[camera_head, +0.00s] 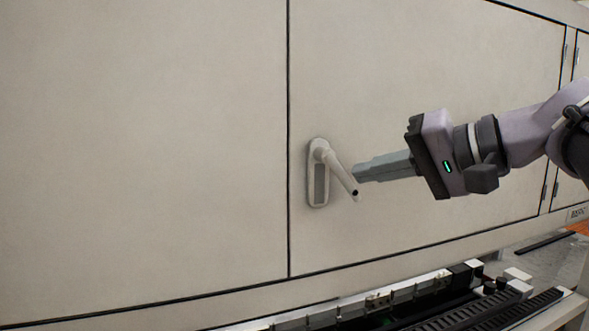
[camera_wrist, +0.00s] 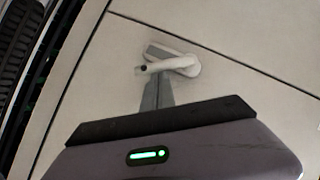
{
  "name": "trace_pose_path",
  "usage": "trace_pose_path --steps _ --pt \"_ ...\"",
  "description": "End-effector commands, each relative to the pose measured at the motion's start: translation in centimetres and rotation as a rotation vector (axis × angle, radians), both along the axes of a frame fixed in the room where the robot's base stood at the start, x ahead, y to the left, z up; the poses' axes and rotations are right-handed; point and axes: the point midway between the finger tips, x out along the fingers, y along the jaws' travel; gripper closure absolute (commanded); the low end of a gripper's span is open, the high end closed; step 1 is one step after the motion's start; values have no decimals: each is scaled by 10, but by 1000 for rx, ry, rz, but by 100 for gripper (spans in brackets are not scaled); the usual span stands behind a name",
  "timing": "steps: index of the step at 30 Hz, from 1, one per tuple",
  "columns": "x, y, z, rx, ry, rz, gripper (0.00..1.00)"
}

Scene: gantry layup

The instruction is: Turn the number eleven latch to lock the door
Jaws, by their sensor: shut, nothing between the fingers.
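The latch (camera_head: 334,172) is a pale lever handle on an upright oval plate, near the left edge of the right-hand door panel (camera_head: 430,70). Its lever slants down and to the right, out from the plate. My gripper (camera_head: 357,174) comes in from the right, with its fingers shut and empty. In the head view the fingertips are right beside the lever near its free end; I cannot tell whether they touch. In the wrist view the latch (camera_wrist: 180,65) lies just past the gripper fingers (camera_wrist: 152,95), its lever crossing in front of them. No number is readable on the latch.
A dark seam (camera_head: 289,120) separates the door from the left panel (camera_head: 140,140). Below the doors runs a machine rail (camera_head: 400,295) with black track and small blocks. The panel face around the latch is flat and clear.

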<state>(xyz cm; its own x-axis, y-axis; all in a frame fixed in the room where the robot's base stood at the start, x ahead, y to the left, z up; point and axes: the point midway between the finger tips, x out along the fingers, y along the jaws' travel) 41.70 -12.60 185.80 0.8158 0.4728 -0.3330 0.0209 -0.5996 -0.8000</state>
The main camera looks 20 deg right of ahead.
Motion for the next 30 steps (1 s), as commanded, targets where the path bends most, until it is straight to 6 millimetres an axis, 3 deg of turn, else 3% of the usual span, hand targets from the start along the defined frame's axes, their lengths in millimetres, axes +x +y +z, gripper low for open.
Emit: trace_pose_path --steps 30 --pt "0 5 -11 126 4 0 100"
